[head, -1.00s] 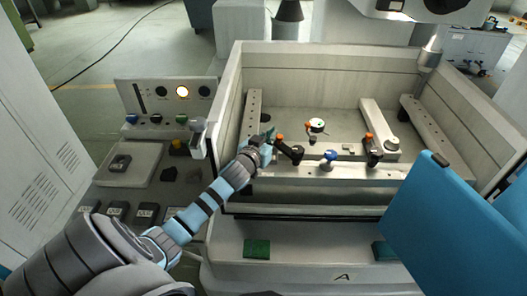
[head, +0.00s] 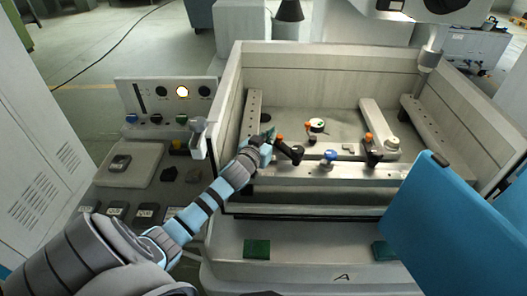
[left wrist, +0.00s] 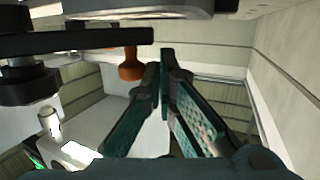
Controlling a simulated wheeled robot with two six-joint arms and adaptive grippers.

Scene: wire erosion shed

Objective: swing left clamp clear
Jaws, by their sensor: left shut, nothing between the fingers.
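The left clamp (head: 291,151) is a black arm with an orange tip on the front rail of the machine's basin. It lies slanted, its orange tip toward the back left. My left gripper (head: 268,136) has green fingers and is just left of this tip. In the left wrist view the fingers (left wrist: 166,62) are shut and empty. The clamp's dark bar (left wrist: 80,42) and orange tip (left wrist: 131,66) show left of them there; I cannot tell whether they touch. The right clamp (head: 372,150), also black and orange, stands farther right. My right gripper is not in view.
A blue knob (head: 329,156) sits on the rail between the clamps. The basin's left wall (head: 228,105) is close to my gripper. A blue panel (head: 455,225) fills the lower right.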

